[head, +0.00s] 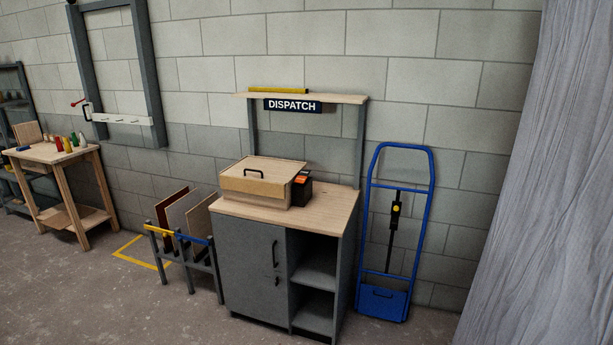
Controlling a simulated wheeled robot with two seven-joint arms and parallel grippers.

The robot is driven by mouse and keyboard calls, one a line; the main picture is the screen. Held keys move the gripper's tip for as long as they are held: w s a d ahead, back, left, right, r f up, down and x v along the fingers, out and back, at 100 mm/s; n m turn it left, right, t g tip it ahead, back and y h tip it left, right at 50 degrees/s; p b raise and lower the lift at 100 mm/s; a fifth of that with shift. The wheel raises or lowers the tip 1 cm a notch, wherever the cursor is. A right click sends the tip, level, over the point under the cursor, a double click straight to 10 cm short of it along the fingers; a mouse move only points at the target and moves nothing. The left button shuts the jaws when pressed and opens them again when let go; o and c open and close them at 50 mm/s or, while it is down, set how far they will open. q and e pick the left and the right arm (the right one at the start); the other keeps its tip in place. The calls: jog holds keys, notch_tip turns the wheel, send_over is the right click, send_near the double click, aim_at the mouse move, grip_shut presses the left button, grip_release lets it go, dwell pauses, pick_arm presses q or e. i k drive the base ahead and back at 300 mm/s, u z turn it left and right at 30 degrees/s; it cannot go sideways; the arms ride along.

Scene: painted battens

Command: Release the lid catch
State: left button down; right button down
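A wooden box with a closed lid (264,169) stands on top of the grey dispatch cabinet, towards its left half. A dark handle (254,172) is on the lid's top. The box's front wall (252,191) faces me, and I cannot make out a catch on it at this size. Neither of my grippers shows in the head view.
The cabinet (250,267) has a door and open shelves under a wooden top (325,208). A black and orange item (301,188) sits beside the box. A blue hand truck (383,302) stands right, a panel rack (190,268) left. The floor in front is clear.

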aim_at(301, 176)
jog(key=z, duration=0.3)
jog(key=i, duration=1.95)
jog(key=z, duration=0.25)
